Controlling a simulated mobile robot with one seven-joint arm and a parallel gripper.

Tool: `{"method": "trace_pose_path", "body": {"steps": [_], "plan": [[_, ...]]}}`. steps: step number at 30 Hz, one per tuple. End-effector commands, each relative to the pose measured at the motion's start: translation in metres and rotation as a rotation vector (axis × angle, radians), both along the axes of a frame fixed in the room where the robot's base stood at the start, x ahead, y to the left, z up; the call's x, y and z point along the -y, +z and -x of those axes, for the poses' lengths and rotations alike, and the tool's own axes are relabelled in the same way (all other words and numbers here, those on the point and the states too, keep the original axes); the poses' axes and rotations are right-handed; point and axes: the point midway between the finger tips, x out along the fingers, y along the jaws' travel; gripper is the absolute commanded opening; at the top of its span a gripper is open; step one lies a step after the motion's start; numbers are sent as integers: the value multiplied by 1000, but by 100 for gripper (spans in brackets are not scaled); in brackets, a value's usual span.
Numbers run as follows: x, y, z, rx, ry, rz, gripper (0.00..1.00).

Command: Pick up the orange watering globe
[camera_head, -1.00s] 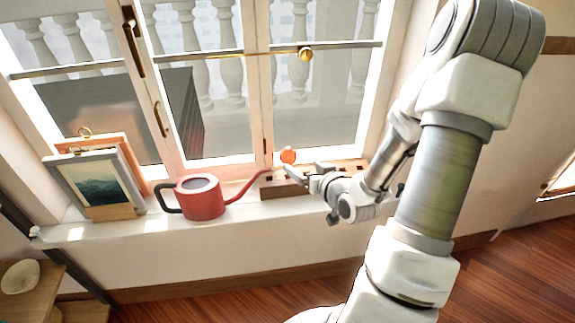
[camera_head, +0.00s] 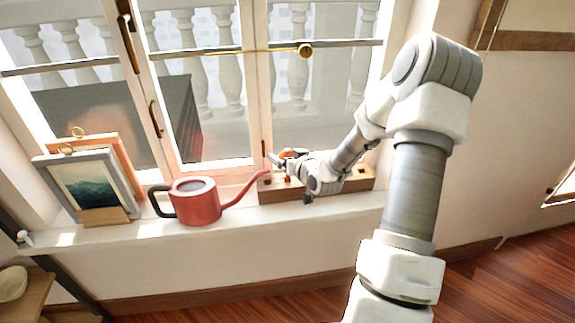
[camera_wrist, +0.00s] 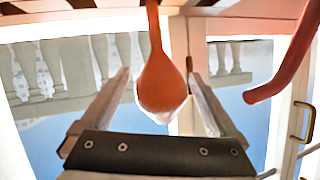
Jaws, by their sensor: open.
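The orange watering globe (camera_head: 286,154) stands above the wooden planter box on the window sill, mostly hidden by my gripper in the head view. In the wrist view the globe (camera_wrist: 161,82) shows its round bulb and thin stem. My gripper (camera_head: 278,159) is at the globe, and in the wrist view its two fingers (camera_wrist: 160,76) are open, one on each side of the bulb. Gaps show between the bulb and both fingers.
The wooden planter box (camera_head: 345,184) stands on the sill (camera_head: 290,214). The red watering can (camera_head: 196,208) is to its left, its spout (camera_wrist: 290,62) near my gripper. Picture frames (camera_head: 92,184) lean at the far left. The window (camera_head: 220,130) is close behind.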

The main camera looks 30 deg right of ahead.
Motion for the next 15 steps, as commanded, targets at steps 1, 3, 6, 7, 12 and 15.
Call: {"method": "trace_pose_path", "body": {"steps": [1, 3, 6, 7, 12, 15], "plan": [[-1, -3, -6, 2, 1, -1, 95], [-1, -5, -11, 1, 1, 0, 95], [-1, -5, -14, 1, 1, 1, 95], [-1, -5, -14, 1, 1, 1, 95], [-1, -4, -14, 1, 1, 1, 92], [-1, -5, -14, 1, 1, 1, 74]]}}
